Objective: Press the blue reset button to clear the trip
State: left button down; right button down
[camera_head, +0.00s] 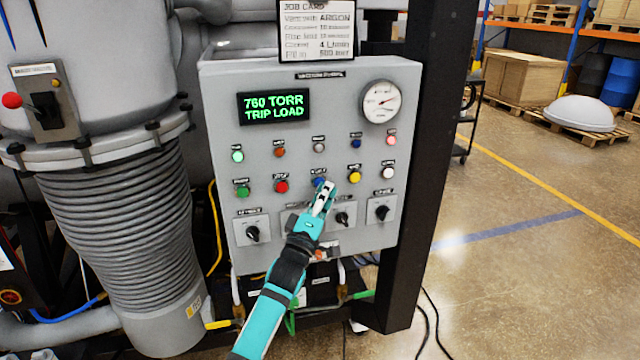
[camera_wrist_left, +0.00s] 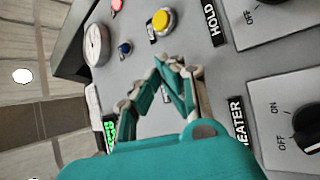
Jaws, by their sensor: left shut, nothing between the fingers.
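The blue reset button (camera_head: 318,182) is in the middle of the lower button row on the grey control panel (camera_head: 225,130). My left gripper (camera_head: 327,188) is shut and empty, its fingertips at the button and partly covering it in the head view. I cannot tell whether they touch it. In the left wrist view the shut fingers (camera_wrist_left: 163,66) point at the panel, and the blue button is hidden behind them. The green display (camera_head: 274,107) reads "760 TORR TRIP LOAD". My right gripper is not in view.
A yellow button (camera_head: 355,177) sits just right of the fingers, and a red button (camera_head: 281,186) to their left. A row of small lamps runs above, with a round gauge (camera_head: 381,101) at upper right. Black rotary switches (camera_head: 253,233) lie below. A dark post (camera_head: 420,150) stands right of the panel.

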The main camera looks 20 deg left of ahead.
pick_arm(q)
jog(key=shift+w+a, duration=0.2)
jog(key=shift+w, duration=0.1)
dwell(0.4)
jog(key=shift+s+d+p, duration=0.4)
jog(key=shift+s, duration=0.3)
jog(key=shift+d, duration=0.1)
jog(key=s+d+p, duration=0.1)
jog(key=s, duration=0.1)
jog(key=s+d+p, duration=0.1)
jog(key=s, duration=0.1)
jog(key=shift+d+p, duration=0.3)
jog(key=shift+p, duration=0.05)
dwell(0.6)
